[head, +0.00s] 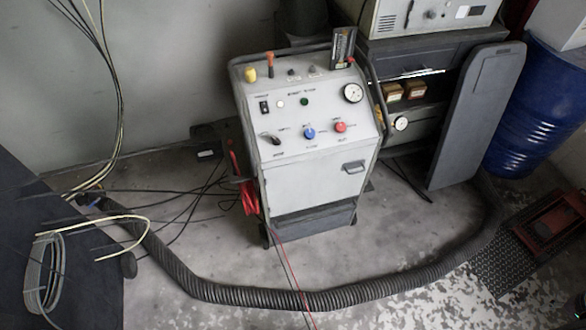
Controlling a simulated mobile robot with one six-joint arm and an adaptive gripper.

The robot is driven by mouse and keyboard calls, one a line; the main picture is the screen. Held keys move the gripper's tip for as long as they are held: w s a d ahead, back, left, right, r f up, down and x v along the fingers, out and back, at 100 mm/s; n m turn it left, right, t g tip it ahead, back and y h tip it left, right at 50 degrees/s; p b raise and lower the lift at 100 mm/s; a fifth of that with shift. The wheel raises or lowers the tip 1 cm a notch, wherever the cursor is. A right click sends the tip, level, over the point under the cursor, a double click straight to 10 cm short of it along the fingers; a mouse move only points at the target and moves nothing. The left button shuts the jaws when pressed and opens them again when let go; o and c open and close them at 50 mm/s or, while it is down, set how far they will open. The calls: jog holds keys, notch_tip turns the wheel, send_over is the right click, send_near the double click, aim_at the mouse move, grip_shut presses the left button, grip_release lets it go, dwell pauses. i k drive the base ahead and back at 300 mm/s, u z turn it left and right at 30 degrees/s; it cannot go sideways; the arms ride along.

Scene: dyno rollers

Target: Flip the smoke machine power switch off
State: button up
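The smoke machine (312,180) is a white-grey wheeled cabinet with a sloped control panel, standing upright near the middle of the head view. A small black rocker switch (264,107) sits at the upper left of the panel; its position is too small to tell. A dark lever-like switch (270,139) is at the lower left. A blue knob (309,133), a red knob (340,127), a green button (304,102) and a round gauge (352,93) are also on the panel. My gripper is not in view.
A thick ribbed hose (300,300) curves across the floor in front of the machine. A dark cabinet (425,50) and a blue barrel (535,105) stand to the right. Coiled cable (45,270) lies at left. A red jack-like object (550,225) is at far right.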

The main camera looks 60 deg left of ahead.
aim_at(264, 104)
jog(key=k, duration=1.6)
jog(key=u, duration=1.6)
jog(key=i, duration=1)
jog(key=z, duration=0.1)
